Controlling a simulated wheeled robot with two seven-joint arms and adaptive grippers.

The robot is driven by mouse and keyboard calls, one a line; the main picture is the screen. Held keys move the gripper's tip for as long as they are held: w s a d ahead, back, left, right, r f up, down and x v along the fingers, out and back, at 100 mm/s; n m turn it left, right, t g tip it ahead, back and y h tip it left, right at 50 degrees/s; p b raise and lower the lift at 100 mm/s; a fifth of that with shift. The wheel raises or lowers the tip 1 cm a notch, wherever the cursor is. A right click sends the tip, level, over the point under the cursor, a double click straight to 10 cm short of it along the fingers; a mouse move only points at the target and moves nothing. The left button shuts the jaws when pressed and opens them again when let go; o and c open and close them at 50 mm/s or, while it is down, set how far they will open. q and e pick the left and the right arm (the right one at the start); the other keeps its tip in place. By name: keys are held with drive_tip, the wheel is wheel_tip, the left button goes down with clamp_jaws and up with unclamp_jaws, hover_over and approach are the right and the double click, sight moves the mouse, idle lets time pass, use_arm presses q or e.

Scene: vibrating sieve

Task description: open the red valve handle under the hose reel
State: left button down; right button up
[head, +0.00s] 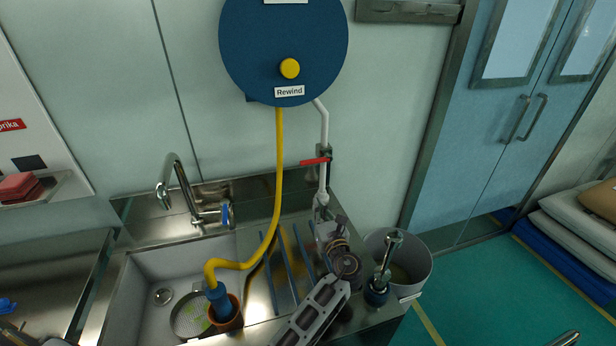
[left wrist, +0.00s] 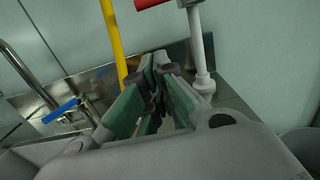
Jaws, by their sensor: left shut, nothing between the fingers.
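The red valve handle (head: 316,161) sits on the white pipe (head: 323,125) below the blue hose reel (head: 245,55). It lies roughly horizontal, pointing left across the pipe. In the left wrist view the red handle (left wrist: 150,3) is cut off by the top edge. My left gripper (head: 322,214) is below the handle, near the lower end of the pipe, and apart from the handle. In the left wrist view my left gripper (left wrist: 160,65) has its fingers together with nothing between them. My right gripper is not in view.
A yellow hose (head: 278,160) hangs left of the pipe and runs down to a blue nozzle by the sink (head: 140,290). A curved tap (head: 178,170) stands at the left. A grey bin (head: 415,280) is right of the counter. Wall around the handle is clear.

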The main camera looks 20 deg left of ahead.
sight(315, 160)
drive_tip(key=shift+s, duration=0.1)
use_arm(q)
drive_tip(key=w+a+r+b, duration=0.2)
drive_tip(key=w+a+r, duration=0.2)
drive_tip(key=w, duration=0.5)
drive_tip(key=shift+a+r, duration=0.2)
drive_tip(key=shift+a, duration=0.85)
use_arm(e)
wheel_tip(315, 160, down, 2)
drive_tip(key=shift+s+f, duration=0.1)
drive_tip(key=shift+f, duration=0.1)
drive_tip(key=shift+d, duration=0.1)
